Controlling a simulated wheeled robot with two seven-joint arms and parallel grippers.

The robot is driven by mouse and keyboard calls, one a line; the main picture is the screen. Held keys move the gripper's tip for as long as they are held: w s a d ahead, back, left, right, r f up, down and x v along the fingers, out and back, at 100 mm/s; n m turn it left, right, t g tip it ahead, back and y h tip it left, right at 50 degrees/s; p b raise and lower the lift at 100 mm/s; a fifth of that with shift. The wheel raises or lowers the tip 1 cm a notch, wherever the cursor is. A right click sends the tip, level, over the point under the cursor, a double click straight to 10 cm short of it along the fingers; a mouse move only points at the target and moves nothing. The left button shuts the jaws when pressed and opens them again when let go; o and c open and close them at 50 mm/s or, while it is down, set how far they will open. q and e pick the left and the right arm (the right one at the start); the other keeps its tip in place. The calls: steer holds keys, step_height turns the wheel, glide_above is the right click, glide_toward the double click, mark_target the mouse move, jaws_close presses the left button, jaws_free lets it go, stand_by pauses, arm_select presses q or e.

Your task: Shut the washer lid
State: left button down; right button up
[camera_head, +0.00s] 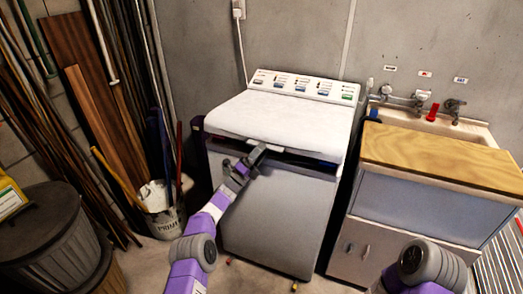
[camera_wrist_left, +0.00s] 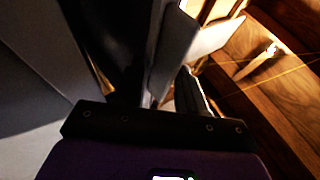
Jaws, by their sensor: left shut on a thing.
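The washer (camera_head: 280,200) stands against the back wall, with a grey front and a white control panel at its back. Its white lid (camera_head: 285,122) lies low over the top, with a dark gap under its front edge, so it is slightly raised. My left gripper (camera_head: 257,155) is at the middle of the lid's front edge, shut on that edge. In the left wrist view the fingers (camera_wrist_left: 172,88) are dark, and a pale panel runs up between them; what they grip is hard to make out. My right gripper is not in view.
A sink cabinet with a wooden board (camera_head: 430,155) stands close on the right. A paint bucket (camera_head: 160,210) with sticks stands left of the washer, and a dark lidded bin (camera_head: 45,240) is at the lower left. The floor before the washer is mostly clear.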

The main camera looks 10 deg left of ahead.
arm_select(q)
steer(key=shift+w+d+f+n, duration=0.2)
steer(key=shift+d+n, duration=0.1)
steer(key=c, duration=1)
jaws_free()
steer(key=shift+w+f, duration=0.1)
steer(key=shift+o, duration=1)
steer(key=shift+w+d+f+y, duration=0.15)
steer(key=shift+w+f+y, duration=0.1)
steer(key=shift+w+y, duration=0.05)
steer(key=shift+r, duration=0.1)
steer(key=shift+s+a, duration=0.1)
steer(key=shift+a, duration=0.1)
steer(key=shift+r, duration=0.1)
